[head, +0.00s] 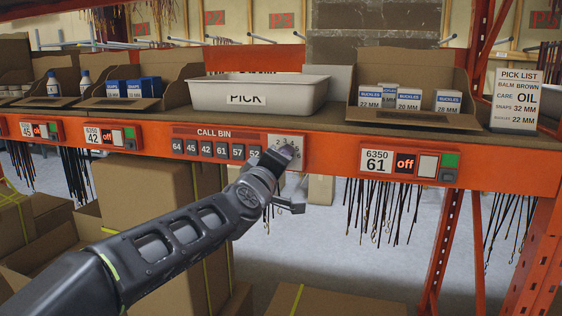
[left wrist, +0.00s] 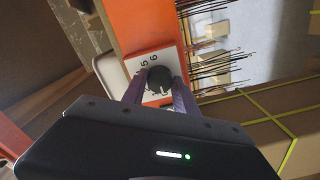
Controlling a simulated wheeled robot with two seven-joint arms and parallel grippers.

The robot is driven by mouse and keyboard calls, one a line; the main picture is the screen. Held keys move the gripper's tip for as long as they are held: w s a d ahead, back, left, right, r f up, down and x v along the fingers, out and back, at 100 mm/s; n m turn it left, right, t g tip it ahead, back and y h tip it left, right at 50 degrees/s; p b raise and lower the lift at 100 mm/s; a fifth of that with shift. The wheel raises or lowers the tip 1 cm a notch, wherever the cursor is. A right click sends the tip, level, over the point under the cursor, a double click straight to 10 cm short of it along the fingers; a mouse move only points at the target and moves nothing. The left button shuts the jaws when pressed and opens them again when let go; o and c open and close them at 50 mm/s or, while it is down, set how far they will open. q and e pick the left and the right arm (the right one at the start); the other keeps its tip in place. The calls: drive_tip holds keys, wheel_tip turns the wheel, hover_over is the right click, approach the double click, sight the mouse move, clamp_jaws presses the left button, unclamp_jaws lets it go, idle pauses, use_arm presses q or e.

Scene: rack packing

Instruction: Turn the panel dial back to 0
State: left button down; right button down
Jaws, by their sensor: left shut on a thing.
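The panel dial has a pale square plate (head: 297,141) with printed numbers, set at the right end of the call bin panel (head: 222,147) on the orange shelf beam. My left gripper (head: 289,155) reaches up to the dial and covers most of it in the head view. In the left wrist view the dark round dial knob (left wrist: 159,77) sits between the two fingers of my left gripper (left wrist: 158,88), which are shut on it. Numbers 5 and 6 show beside the knob there. The dial's pointer setting cannot be read. My right gripper is not in view.
A white PICK bin (head: 258,94) stands on the shelf above the dial. A label panel reading 6350 61 with a red off display (head: 405,162) is to the right. Dark cords hang below the beam, and cardboard boxes (head: 150,195) stand beneath.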

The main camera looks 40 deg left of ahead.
use_arm(q)
drive_tip(key=c, duration=0.9)
unclamp_jaws()
drive_tip(key=shift+c, duration=0.2)
drive_tip(key=v, duration=0.7)
drive_tip(key=shift+s+d, duration=0.15)
drive_tip(key=shift+s, duration=0.25)
